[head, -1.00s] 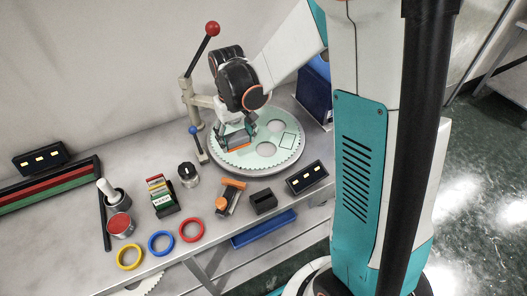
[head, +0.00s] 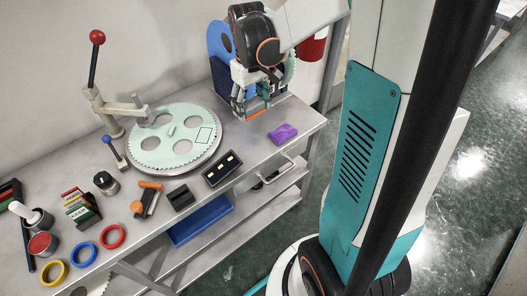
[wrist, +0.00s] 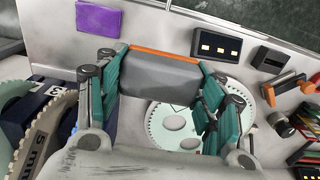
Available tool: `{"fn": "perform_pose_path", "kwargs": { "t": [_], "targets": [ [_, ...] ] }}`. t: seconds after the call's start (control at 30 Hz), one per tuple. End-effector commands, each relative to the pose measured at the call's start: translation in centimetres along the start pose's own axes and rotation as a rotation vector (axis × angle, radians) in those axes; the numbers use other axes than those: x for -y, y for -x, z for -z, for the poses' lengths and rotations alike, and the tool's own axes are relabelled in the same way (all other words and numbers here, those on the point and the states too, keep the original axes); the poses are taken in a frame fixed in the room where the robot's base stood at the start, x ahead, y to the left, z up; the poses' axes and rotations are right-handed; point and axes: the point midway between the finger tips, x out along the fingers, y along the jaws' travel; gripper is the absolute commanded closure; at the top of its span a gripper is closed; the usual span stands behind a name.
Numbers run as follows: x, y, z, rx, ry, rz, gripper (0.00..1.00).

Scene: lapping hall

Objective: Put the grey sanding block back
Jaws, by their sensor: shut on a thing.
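The grey sanding block (wrist: 160,75), with an orange strip along one edge, sits between the fingers of my gripper (wrist: 160,88). The gripper is shut on it. In the head view my gripper (head: 254,100) is over the right end of the bench, and the block shows mainly as its orange edge (head: 256,114), apparently above the bench top. It is right of the round lapping plate (head: 150,160) and behind the purple cloth (head: 283,133). The gripper hides most of the block in the head view.
A blue rack (head: 217,77) with toothed discs stands behind my gripper. A black box with three lit windows (head: 222,168), a small black slotted holder (head: 181,198) and an orange-handled tool (head: 147,197) line the front edge. The lever post (head: 103,108) stands left of the plate.

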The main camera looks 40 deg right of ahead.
Motion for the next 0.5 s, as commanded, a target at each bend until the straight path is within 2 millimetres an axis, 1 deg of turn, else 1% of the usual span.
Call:
{"fn": "perform_pose_path", "kwargs": {
  "t": [0.17, 0.2, 0.5],
  "targets": [
    [-0.1, -3.6, 0.0, 0.000, 0.000, 0.000, 0.60],
    [-0.1, -4.6, 0.0, 0.000, 0.000, 0.000, 0.60],
    [-0.1, -11.9, 0.0, 0.000, 0.000, 0.000, 0.60]
  ]
}}
